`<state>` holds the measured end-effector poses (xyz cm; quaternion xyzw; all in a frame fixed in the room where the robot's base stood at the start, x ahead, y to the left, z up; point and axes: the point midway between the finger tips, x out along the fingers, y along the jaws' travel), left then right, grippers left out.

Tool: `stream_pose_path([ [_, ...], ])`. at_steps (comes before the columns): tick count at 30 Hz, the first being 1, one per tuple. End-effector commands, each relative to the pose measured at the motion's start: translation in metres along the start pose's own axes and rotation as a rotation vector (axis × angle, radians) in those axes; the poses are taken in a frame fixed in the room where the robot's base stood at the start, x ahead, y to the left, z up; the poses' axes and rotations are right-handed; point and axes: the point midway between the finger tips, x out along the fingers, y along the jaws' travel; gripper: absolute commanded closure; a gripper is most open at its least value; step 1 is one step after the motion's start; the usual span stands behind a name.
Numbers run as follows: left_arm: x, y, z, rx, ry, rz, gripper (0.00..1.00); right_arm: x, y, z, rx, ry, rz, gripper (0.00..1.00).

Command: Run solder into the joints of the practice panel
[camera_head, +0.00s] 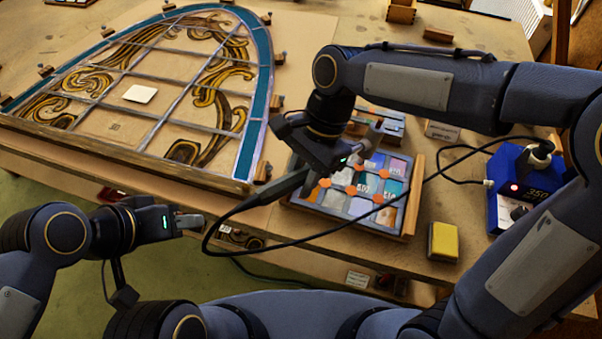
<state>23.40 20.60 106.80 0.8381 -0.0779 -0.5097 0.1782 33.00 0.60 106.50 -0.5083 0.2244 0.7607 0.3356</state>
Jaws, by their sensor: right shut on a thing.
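The practice panel (333,201) is a small grid of blue, purple and pale glass pieces in a wooden frame on the table's front part. Orange dots mark several of its joints. My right gripper (335,168) is over the panel's upper left part, shut on the soldering iron (277,189). The iron's dark handle sticks out to the left, with a black cable looping from it; its tip is hidden or too small to make out. My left gripper (190,222) is off the table's front edge, left of the panel, with nothing visible in it; its finger gap is unclear.
A blue soldering station (512,185) reading 350 stands at the right; the iron's cable crosses over the panel. A yellow sponge (443,241) lies right of the panel. A large arched leaded window (150,90) fills the table's left. Small wooden blocks (401,12) lie behind.

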Motion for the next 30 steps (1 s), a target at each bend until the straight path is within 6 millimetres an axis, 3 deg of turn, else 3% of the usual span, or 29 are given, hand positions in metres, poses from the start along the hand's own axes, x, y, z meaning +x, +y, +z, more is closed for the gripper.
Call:
stream_pose_path([
  [30, 0.0036, -0.0016, 0.0018, 0.000, 0.000, 0.000, 0.64, 0.0081, -0.0003, -0.0034, -0.001, 0.000, -0.002, 1.00],
])
